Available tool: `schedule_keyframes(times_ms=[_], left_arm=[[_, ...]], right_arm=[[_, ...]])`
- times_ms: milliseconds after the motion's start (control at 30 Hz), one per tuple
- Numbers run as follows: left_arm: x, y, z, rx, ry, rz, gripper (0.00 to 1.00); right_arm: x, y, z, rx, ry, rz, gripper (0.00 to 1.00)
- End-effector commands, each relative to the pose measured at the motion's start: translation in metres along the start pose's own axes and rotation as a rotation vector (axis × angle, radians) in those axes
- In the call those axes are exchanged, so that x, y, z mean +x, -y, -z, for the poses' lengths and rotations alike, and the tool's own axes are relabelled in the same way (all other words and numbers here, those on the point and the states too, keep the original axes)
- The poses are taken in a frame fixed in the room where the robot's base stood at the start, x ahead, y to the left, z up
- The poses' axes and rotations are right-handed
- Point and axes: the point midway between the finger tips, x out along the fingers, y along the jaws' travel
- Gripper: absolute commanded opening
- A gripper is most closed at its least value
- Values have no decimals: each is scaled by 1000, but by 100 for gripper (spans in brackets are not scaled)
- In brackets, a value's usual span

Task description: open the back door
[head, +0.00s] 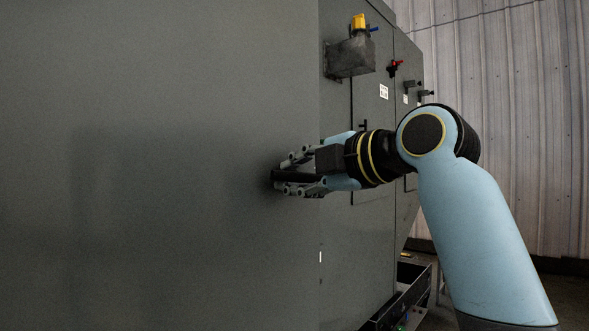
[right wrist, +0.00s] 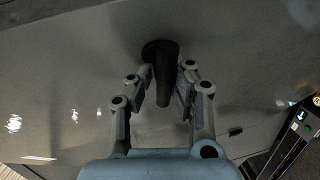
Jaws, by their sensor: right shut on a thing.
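The back door (head: 160,180) is a large flat grey panel that fills the left of the head view. It also fills most of the right wrist view (right wrist: 70,80). A dark handle (head: 290,177) sticks out from the panel near its right edge. In the right wrist view the handle (right wrist: 163,75) has a round base on the panel. My right gripper (head: 282,177) is at the handle, with its fingers on either side, shut on it. My left gripper is not in view.
The enclosure's side (head: 375,110) carries a grey box (head: 350,57) with a yellow knob, a red switch (head: 394,67) and small latches. A dark open tray (head: 400,295) lies low beside the enclosure. A corrugated wall (head: 500,90) stands behind on the right.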

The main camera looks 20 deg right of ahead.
Motion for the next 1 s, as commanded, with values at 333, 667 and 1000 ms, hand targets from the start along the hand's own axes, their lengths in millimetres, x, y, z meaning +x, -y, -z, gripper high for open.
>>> schedule_keyframes(times_ms=[333,667,1000], left_arm=[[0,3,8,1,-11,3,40],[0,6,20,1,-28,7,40],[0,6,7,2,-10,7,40]], right_arm=[[2,7,0,7,-2,18,0],[1,4,0,4,0,11,38],[-19,2,-2,-2,2,7,38]])
